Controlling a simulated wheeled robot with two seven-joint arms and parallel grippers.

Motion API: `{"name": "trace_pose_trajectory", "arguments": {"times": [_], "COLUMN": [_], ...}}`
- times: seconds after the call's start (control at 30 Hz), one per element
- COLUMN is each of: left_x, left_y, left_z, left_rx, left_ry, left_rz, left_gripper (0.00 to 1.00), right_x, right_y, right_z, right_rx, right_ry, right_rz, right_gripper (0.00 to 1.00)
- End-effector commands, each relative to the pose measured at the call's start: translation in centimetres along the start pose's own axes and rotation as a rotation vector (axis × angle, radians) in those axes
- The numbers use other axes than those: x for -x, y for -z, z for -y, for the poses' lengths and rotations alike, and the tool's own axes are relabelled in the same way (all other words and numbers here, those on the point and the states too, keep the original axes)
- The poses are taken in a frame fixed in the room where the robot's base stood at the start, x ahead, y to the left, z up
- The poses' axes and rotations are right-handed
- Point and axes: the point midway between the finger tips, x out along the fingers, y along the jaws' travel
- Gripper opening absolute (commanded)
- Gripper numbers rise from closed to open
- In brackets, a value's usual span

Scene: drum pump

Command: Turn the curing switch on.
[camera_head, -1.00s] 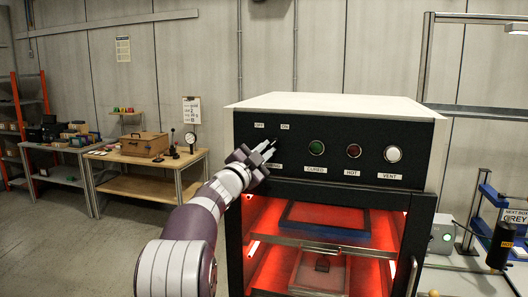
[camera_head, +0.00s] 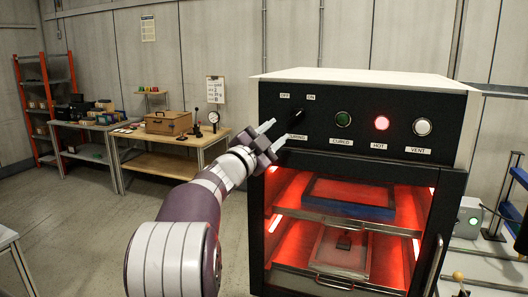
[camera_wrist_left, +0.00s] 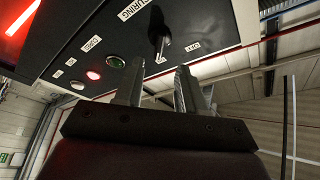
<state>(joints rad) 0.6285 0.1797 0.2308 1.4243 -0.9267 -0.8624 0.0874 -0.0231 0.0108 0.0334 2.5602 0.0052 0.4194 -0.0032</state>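The curing switch (camera_head: 297,113) is a dark knob on the black front panel (camera_head: 360,106) of the oven. OFF and ON labels stand above it. Its pointer leans up and right, towards ON. In the left wrist view the knob (camera_wrist_left: 160,36) shows clear of the fingers, near the CURING and OFF labels. My left gripper (camera_head: 274,135) is open and empty, just left of and below the switch, apart from it. Its two fingers (camera_wrist_left: 158,86) also show in the left wrist view. My right gripper is out of view.
The HOT lamp (camera_head: 381,123) glows bright; the green CURED lamp (camera_head: 343,119) looks dim. A white VENT button (camera_head: 422,127) is at the right. Below, the red-lit oven holds a blue frame (camera_head: 350,205). A wooden bench (camera_head: 165,163) stands behind left.

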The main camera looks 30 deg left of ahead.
Motion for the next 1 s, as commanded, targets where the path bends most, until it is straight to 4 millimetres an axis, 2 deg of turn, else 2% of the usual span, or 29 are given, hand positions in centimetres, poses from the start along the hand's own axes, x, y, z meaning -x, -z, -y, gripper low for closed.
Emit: {"name": "trace_pose_trajectory", "arguments": {"times": [0.03,0.1,0.27,0.83,0.87,0.93,0.97,1.0], "left_x": [1.4,3.0,4.9,5.2,5.2,5.5,5.9,6.9], "left_y": [-0.3,-0.2,0.0,0.0,-0.3,-2.4,-4.0,-6.7], "left_z": [-0.2,-0.2,0.0,0.0,0.1,0.5,0.5,0.0], "left_rx": [-0.002,-0.001,-0.002,-0.003,-0.005,0.013,0.039,0.087], "left_ry": [0.002,0.002,0.001,0.0,0.002,0.035,0.054,0.081], "left_rz": [0.002,0.001,-0.002,0.003,0.018,0.111,0.177,0.289], "left_gripper": [0.39,0.39,0.39,0.39,0.39,0.39,0.39,0.39], "right_x": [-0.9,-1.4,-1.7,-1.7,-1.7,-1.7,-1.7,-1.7], "right_y": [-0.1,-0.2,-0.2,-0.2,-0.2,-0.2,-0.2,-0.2], "right_z": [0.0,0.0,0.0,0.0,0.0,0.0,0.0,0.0], "right_rx": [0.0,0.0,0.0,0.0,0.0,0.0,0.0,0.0], "right_ry": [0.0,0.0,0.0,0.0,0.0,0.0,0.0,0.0], "right_rz": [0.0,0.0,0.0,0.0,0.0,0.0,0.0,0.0], "right_gripper": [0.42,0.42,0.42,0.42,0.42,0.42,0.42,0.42]}}
